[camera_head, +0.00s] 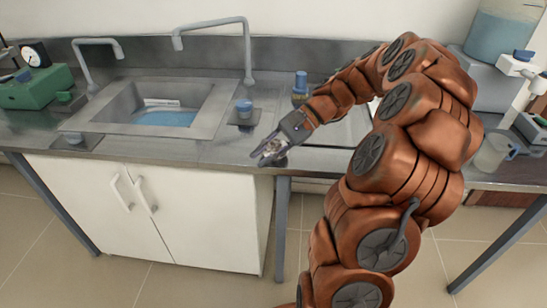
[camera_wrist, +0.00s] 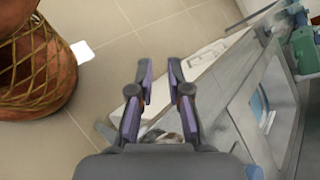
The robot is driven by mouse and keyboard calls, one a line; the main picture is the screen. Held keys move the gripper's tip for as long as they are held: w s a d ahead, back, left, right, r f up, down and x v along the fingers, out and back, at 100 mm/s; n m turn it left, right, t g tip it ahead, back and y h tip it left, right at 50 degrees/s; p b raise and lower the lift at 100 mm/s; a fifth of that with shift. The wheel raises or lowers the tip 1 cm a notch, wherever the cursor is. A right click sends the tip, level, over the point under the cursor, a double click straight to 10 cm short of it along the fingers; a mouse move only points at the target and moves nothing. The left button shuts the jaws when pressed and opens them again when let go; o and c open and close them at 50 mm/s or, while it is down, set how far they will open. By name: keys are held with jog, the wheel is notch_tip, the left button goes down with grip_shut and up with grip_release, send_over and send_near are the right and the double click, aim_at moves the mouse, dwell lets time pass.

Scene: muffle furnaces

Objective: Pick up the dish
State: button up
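No dish can be clearly made out in either view. My gripper (camera_head: 268,153) is over the front edge of the steel counter (camera_head: 185,150), right of the sink, pointing left. In the wrist view its two dark purple fingers (camera_wrist: 159,68) are apart, with a clear gap between the tips. A small pale grey patch (camera_wrist: 168,124) shows low between the fingers; I cannot tell whether it is a dish or part of the gripper. A blue-topped jar (camera_head: 244,109) stands on a dark square behind the gripper.
A sink (camera_head: 150,104) with taps lies left of my gripper, above white cabinet doors (camera_head: 150,205). A green device (camera_head: 38,86) stands far left, a blue bottle (camera_head: 300,83) behind my arm, and a glass beaker (camera_head: 491,153) at right.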

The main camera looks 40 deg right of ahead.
aim_at(283, 164)
jog(key=d+f+m+t, duration=0.1)
jog(key=d, duration=0.3)
jog(key=d+f+m+t+b, duration=0.1)
jog(key=d+f+m+t, duration=0.1)
jog(key=d, duration=0.3)
jog(key=d+f+m+t, duration=0.2)
jog(key=d, duration=0.3)
jog(key=shift+w+d+f+y+b, duration=0.1)
jog(key=shift+w+d+y+b, duration=0.1)
jog(key=shift+w+y+b, duration=0.2)
jog(key=shift+p+x, duration=0.5)
jog(key=shift+x, duration=2.8)
jog(key=shift+w+a+f, duration=0.1)
jog(key=shift+w+a, duration=0.15)
jog(key=shift+a, duration=0.15)
grip_shut()
